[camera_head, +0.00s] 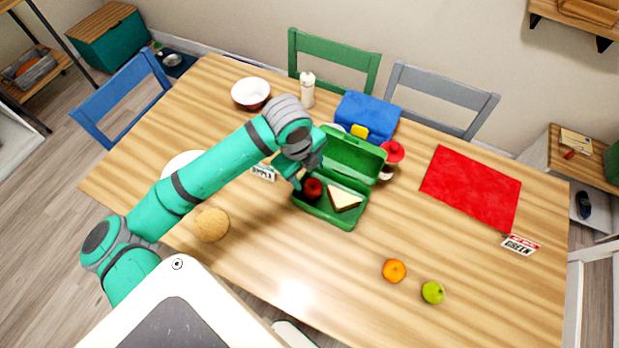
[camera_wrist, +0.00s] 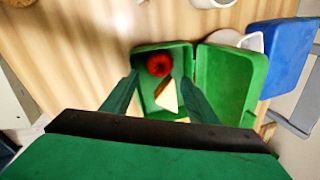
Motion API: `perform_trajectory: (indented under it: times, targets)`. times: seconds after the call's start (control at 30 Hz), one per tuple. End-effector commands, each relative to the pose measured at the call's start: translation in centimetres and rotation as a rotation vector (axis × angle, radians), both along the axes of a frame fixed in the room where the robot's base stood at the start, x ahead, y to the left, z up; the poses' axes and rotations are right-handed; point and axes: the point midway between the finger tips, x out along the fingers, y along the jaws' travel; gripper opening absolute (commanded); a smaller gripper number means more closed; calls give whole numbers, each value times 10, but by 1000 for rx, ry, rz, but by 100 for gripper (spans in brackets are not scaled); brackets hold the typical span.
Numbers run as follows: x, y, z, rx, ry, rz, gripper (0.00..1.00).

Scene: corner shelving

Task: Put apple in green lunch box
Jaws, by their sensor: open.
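The red apple (camera_head: 312,187) lies inside the open green lunch box (camera_head: 338,217), in its left part beside a sandwich half (camera_head: 344,199). The lunch box lid stands open toward the back. My gripper (camera_head: 299,181) is above the box's left side, close to the apple in the head view. In the wrist view the apple (camera_wrist: 159,64) sits in a corner of the green box (camera_wrist: 148,96). My gripper (camera_wrist: 160,88) has its fingers spread wide there, with nothing held between them. The sandwich (camera_wrist: 168,97) lies below the apple in that view.
A closed blue lunch box (camera_head: 368,115) stands behind the green one. An orange (camera_head: 394,270) and a green apple (camera_head: 433,292) lie at the front right. A bread roll (camera_head: 211,225) is at the left. A red mat (camera_head: 470,187) lies on the right. The front middle is clear.

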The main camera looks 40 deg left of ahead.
Motion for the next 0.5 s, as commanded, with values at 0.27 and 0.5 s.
perform_trajectory:
  times: [0.27,0.5]
  targets:
    - [-4,0,20,-1,-1,0,54]
    - [-4,0,21,-1,0,1,54]
